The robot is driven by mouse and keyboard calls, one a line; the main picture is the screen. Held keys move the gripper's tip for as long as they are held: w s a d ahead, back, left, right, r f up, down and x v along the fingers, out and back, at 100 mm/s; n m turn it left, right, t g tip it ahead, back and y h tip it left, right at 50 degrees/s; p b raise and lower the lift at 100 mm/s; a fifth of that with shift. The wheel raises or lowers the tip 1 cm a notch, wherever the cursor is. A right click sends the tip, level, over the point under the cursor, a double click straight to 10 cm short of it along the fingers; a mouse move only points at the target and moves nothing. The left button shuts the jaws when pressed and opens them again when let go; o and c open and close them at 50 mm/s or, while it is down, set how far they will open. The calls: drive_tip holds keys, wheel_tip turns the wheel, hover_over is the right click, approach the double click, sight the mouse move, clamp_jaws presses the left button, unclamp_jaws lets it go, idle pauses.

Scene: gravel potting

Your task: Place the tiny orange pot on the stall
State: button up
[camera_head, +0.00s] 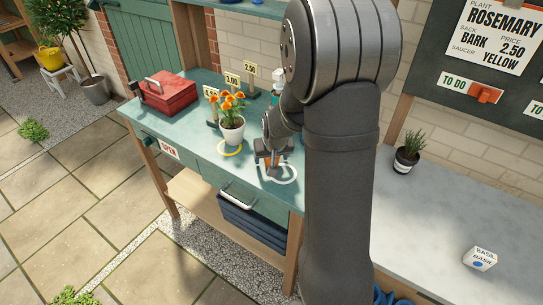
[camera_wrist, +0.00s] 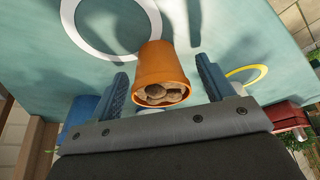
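The tiny orange pot (camera_wrist: 161,68) is in the middle of the wrist view, with brown stones in its mouth. Its base end shows at the edge of the white ring (camera_wrist: 75,40) on the green stall top (camera_wrist: 40,75). My gripper (camera_wrist: 162,66) has one blue finger on each side of the pot, with a narrow gap showing on both sides. In the head view, my gripper (camera_head: 272,160) points down over the white ring (camera_head: 291,173), and only a bit of orange shows between the fingers. I cannot tell whether the pot's base touches the stall.
A white pot with orange flowers (camera_head: 232,131) stands by the yellow ring (camera_head: 226,151), left of my gripper. A red toolbox (camera_head: 168,93) and price tags (camera_head: 232,79) are farther back.

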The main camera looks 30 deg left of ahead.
drive_tip(key=shift+s+d+r, duration=0.1)
drive_tip(key=shift+r, duration=0.45)
drive_tip(key=v, duration=1.1)
drive_tip(key=x, duration=1.2)
drive_tip(key=shift+f, duration=0.15)
drive_tip(key=shift+r, duration=0.2)
